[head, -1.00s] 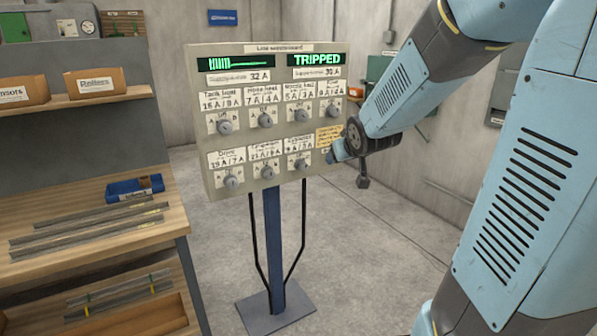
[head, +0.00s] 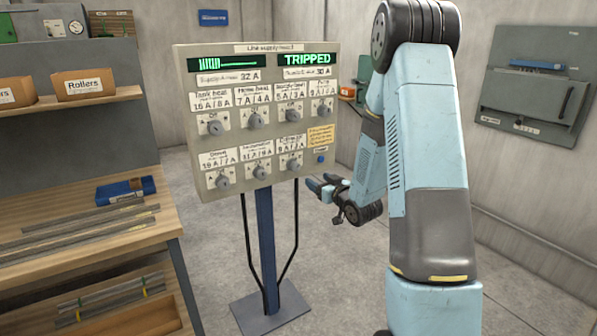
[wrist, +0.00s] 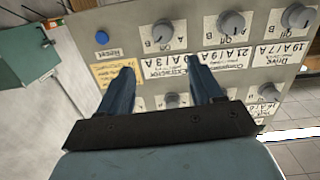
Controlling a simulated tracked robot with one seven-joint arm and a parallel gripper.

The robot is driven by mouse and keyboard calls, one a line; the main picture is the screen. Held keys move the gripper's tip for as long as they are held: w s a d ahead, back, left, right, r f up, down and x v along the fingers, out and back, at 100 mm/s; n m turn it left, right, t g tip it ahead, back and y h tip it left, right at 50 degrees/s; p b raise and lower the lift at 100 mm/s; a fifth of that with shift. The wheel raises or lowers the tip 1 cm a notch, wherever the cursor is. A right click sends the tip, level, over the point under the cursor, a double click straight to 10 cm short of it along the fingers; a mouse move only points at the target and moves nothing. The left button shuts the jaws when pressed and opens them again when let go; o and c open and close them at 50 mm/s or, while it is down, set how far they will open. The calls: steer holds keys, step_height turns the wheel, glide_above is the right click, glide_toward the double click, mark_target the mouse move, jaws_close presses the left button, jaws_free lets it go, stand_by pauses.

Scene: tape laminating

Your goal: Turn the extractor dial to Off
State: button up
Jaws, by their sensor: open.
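The line supply board (head: 184,130) stands on a post, with dials in two rows. The extractor dial (head: 293,163) is the grey knob at the right end of the lower row; in the wrist view the extractor dial (wrist: 163,32) shows upside down above its label (wrist: 165,66). Its pointer setting is too small to read surely. My gripper (head: 321,182) is open and empty, right of and below that dial, in front of the board's lower right corner. In the wrist view my gripper (wrist: 162,76) has its fingers spread over the label, apart from the dial.
A blue reset button (head: 320,159) sits right of the extractor dial. The compressor dial (wrist: 231,22) is its neighbour. The display (head: 309,60) reads TRIPPED. A workbench (head: 150,232) with metal strips stands left; the floor around the post is clear.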

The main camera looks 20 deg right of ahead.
mark_target(297, 169)
steer(key=shift+t+y, duration=0.3)
steer(key=shift+y, duration=0.1)
steer(key=x, duration=0.4)
steer(key=f+x, duration=0.1)
steer(key=x, duration=0.8)
steer(key=shift+w+a+f, duration=0.15)
steer(key=shift+w+f, duration=0.1)
steer(key=shift+w, duration=0.1)
steer(key=shift+c, duration=0.4)
steer(key=c, duration=1)
